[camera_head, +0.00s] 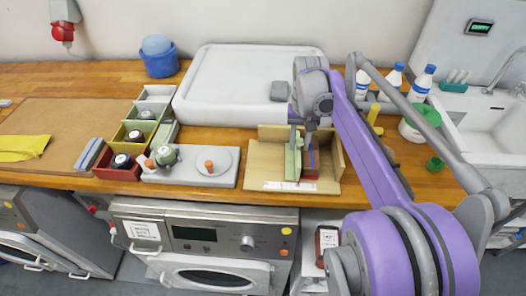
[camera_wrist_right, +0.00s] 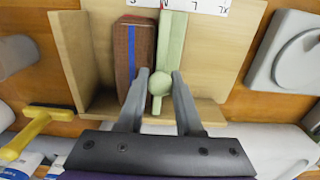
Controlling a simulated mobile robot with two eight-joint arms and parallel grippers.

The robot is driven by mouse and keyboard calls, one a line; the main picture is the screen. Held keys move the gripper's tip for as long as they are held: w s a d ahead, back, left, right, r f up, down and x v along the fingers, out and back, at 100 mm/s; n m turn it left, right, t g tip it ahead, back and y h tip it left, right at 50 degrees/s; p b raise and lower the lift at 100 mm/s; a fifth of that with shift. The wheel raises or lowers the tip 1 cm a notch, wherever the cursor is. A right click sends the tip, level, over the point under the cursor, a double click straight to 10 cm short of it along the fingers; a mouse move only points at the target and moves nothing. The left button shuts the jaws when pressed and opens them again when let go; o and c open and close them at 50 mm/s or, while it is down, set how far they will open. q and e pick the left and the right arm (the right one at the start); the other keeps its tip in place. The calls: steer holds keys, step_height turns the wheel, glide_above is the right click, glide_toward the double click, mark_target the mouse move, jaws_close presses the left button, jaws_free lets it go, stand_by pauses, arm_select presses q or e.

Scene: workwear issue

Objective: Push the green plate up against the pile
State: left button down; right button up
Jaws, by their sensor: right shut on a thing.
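The green plate (camera_head: 292,163) stands as a long narrow bar in a wooden corner tray (camera_head: 263,160). It also shows in the right wrist view (camera_wrist_right: 171,45), with a round green knob on it. My right gripper (camera_wrist_right: 160,76) is shut on this knob, one finger on each side. It also shows in the head view (camera_head: 302,122), above the tray. The pile (camera_wrist_right: 136,50), reddish brown with a blue stripe, lies beside the plate, with a narrow gap visible between them. In the head view the pile (camera_head: 311,165) is partly hidden. My left gripper is out of view.
A grey board (camera_head: 222,180) with knobbed pieces lies to the left.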

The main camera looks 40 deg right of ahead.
steer(key=shift+s+d, duration=1.45)
steer(key=shift+d, duration=0.3)
steer(key=o, duration=0.8)
steer(key=shift+c, duration=0.2)
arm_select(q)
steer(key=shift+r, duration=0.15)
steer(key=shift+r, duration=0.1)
arm_select(e)
steer(key=shift+r, duration=0.1)
step_height(320, 180, up, 3)
steer(key=p, duration=0.2)
steer(key=shift+r+p, duration=0.1)
steer(key=shift+p, duration=0.2)
arm_select(q)
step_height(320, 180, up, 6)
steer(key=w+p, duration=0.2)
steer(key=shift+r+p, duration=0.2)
steer(key=shift+p, duration=0.2)
arm_select(e)
step_height(320, 180, up, 5)
steer(key=shift+f, duration=0.2)
